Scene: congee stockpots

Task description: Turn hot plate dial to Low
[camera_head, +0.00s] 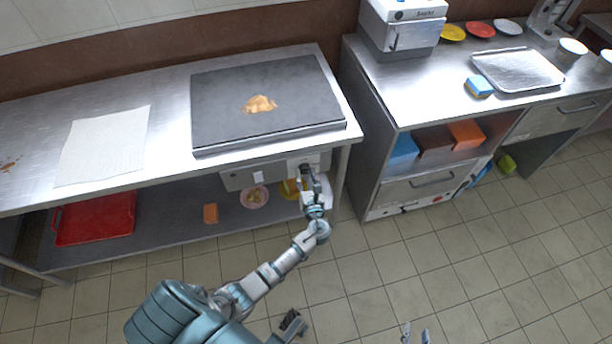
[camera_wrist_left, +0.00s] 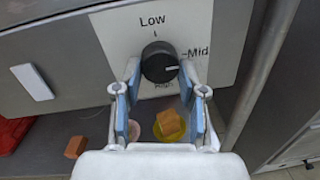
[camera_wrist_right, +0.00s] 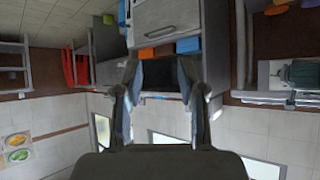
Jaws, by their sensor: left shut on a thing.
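The hot plate (camera_head: 225,85) is a dark flat slab on the steel table, with a light control panel (camera_head: 240,180) below its front edge. The black dial (camera_wrist_left: 158,62) is on this panel. Its white pointer mark points right, close to the "Mid" label (camera_wrist_left: 196,52). The "Low" label (camera_wrist_left: 152,20) is above the dial, and a third label below is mostly hidden. My left gripper (camera_head: 305,172) is shut on the dial, its blue-padded fingers on either side of it in the left wrist view (camera_wrist_left: 160,95). My right gripper (camera_head: 416,334) is open and empty, away from the panel.
The lower shelf holds a red tray (camera_head: 95,219) and a pink plate (camera_head: 254,197). A steel cabinet (camera_head: 362,125) stands to the right. The tiled floor in front is clear.

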